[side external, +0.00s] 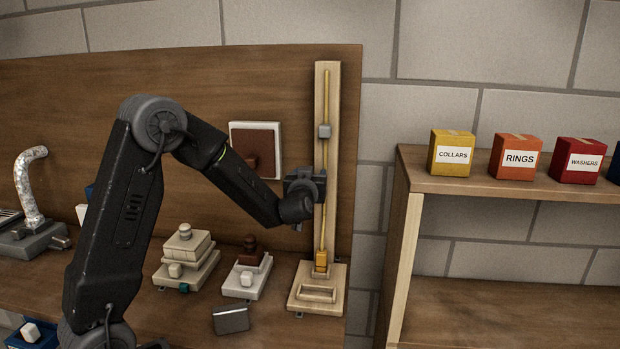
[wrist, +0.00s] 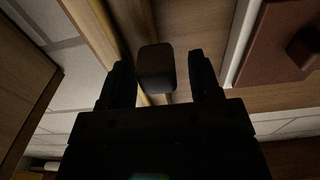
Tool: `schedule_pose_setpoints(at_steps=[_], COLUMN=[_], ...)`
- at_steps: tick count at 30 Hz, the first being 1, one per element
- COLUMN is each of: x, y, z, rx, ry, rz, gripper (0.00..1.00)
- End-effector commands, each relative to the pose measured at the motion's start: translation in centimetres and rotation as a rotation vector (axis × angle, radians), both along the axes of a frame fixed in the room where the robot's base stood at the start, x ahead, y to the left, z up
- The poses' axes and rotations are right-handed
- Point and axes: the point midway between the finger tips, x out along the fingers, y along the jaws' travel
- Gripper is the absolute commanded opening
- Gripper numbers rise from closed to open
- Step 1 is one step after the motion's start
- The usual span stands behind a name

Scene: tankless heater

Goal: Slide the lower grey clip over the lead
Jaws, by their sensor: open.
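A tall pale wooden post (side external: 333,105) stands upright with a thin yellow lead (side external: 326,95) running down it to a yellow block (side external: 321,261) near its foot. In the wrist view a dark grey block, seemingly the lower clip (wrist: 155,70), shows between my two open fingers, with a gap on both sides. Shadow there hides whether the clip covers the lead.
A white-framed brown panel (side external: 256,148) is on the back board, just left of the post. Several small fixtures, including a stacked cream one (side external: 186,258), stand on the bench below my arm. A shelf (side external: 470,184) with labelled boxes is at right.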

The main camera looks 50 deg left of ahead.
Motion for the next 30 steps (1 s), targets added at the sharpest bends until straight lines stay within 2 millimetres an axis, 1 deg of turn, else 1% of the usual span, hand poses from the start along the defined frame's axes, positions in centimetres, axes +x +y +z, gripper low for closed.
schedule_pose_setpoints(at_steps=[2,20,26,30], x=[0.0,0.0,0.2,1.8], y=[0.0,0.0,-0.2,-1.8], z=[0.0,0.0,0.0,0.0], rx=[0.000,0.000,0.000,0.000], ry=[0.000,0.000,0.000,-0.001], rz=[0.000,0.000,-0.001,-0.005], gripper=[0.57,0.00,0.00,0.00])
